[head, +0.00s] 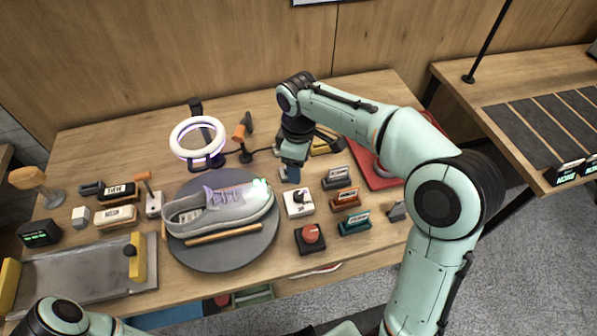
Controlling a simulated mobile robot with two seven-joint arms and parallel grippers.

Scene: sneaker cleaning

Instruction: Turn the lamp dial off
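The ring lamp (197,141) stands at the back left of the table and its ring glows white-purple. A white box with a dark dial (299,202) sits right of the round grey turntable; it looks like the lamp dial. A black box with a red knob (310,237) sits just in front of it. My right gripper (291,175) points down just behind the white box and looks apart from it. Its fingers are too small to tell open from shut. My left gripper is out of view; only part of that arm shows at the bottom left.
A grey sneaker (222,205) and a wooden stick lie on the turntable (225,260). Several labelled brushes (347,198) stand right of the dial. A red mat (375,170) lies behind them. A metal tray (75,280) is at the front left.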

